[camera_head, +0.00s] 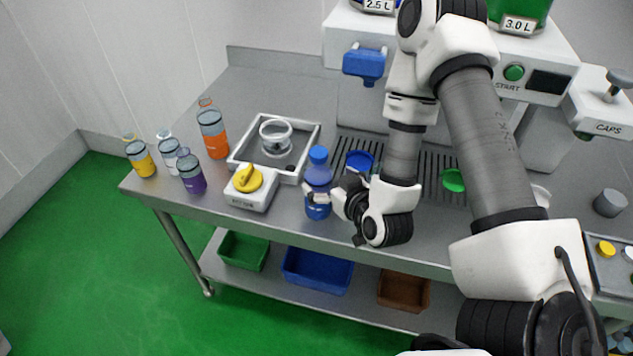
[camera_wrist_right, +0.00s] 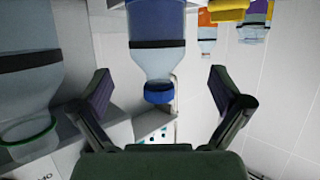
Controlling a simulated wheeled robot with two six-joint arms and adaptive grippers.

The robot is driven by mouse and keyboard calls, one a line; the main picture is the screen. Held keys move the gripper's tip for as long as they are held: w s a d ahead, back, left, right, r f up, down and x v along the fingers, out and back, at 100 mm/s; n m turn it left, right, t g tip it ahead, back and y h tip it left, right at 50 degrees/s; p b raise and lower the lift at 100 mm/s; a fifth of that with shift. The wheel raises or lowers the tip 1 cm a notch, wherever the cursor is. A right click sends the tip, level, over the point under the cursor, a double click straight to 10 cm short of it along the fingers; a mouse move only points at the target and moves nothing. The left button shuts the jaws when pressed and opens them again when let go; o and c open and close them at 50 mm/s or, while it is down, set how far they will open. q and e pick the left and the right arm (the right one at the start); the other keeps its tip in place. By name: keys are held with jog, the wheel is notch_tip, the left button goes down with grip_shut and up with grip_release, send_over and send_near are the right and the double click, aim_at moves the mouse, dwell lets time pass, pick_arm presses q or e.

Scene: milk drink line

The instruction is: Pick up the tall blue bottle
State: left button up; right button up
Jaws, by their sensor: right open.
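The tall blue bottle (camera_head: 318,180), with a blue cap and blue contents, stands upright near the front edge of the steel table. My right gripper (camera_head: 329,207) is low beside it, on its right, and partly covers its lower side. In the right wrist view the picture is upside down. There the blue bottle (camera_wrist_right: 157,62) lies in line with the gap between the two open fingers of my right gripper (camera_wrist_right: 160,92), with its cap (camera_wrist_right: 159,92) between the tips. Clear space shows on both sides, and no grip is visible. My left gripper is not in view.
Orange (camera_head: 213,134), purple (camera_head: 190,174) and yellow (camera_head: 141,158) bottles stand further left. A dispenser (camera_head: 365,65) stands behind. Bins sit on the lower shelf.

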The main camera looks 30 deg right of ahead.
aim_at(327, 181)
jog(key=shift+a+f+b, duration=0.15)
jog(key=shift+f+b, duration=0.25)
jog(key=shift+w, duration=0.25)
jog(key=w+d+f+b, duration=0.1)
jog(key=w+b, duration=0.1)
jog(key=b, duration=0.3)
jog(key=shift+d+f, duration=0.1)
jog(key=shift+f, duration=0.3)
jog(key=shift+w+r+p, duration=0.15)
jog(key=shift+w+p, duration=0.3)
jog(key=shift+w, duration=0.15)
jog(key=shift+w+r+p, duration=0.15)
jog(key=shift+w+p, duration=0.3)
jog(key=shift+w, duration=0.1)
jog(key=shift+w+f, duration=0.2)
jog(key=shift+w, duration=0.1)
jog(key=shift+w+f, duration=0.2)
jog(key=shift+s+r, duration=0.1)
jog(key=shift+s, duration=0.05)
jog(key=c, duration=1.5)
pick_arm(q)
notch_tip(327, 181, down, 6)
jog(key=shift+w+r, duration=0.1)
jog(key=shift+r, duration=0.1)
pick_arm(e)
grip_shut()
